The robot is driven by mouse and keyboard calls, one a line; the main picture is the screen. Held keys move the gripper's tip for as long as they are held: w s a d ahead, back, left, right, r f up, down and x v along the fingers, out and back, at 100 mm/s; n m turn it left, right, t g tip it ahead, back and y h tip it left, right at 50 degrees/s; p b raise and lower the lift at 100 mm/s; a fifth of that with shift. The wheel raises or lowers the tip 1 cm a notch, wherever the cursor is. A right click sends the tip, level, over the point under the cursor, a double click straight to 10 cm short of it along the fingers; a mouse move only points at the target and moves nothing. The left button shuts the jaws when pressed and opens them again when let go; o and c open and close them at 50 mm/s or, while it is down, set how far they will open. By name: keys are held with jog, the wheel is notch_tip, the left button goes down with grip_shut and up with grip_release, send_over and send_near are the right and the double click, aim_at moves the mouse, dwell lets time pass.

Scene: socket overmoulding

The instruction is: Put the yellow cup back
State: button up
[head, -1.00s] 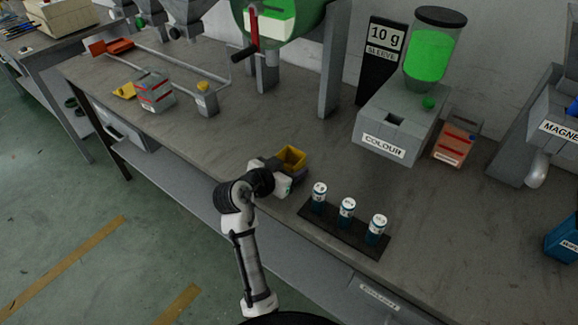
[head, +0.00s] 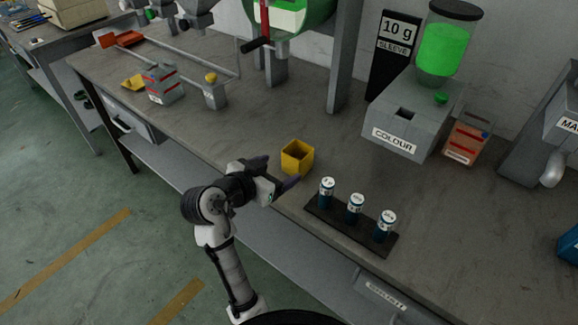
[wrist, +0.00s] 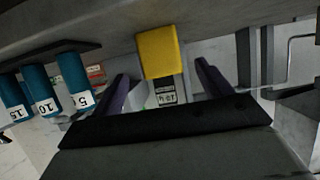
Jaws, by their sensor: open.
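The yellow cup (head: 297,157) is a square, open-topped cup standing upright on the bench near its front edge. My gripper (head: 279,173) is just left of and in front of it in the head view, with its dark purple fingers spread and empty. In the wrist view the yellow cup (wrist: 158,53) shows beyond the gap between the fingertips of my gripper (wrist: 162,78). The cup looks clear of both fingers. The inside bottom of the cup is hidden.
A dark rack (head: 350,228) with three blue, white-topped cylinders stands right of the cup. The grey COLOUR unit (head: 408,120) is behind it. A red-striped grey box (head: 163,85) and a yellow-knobbed post (head: 214,92) stand further left. The bench between is clear.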

jog(key=shift+v, duration=1.7)
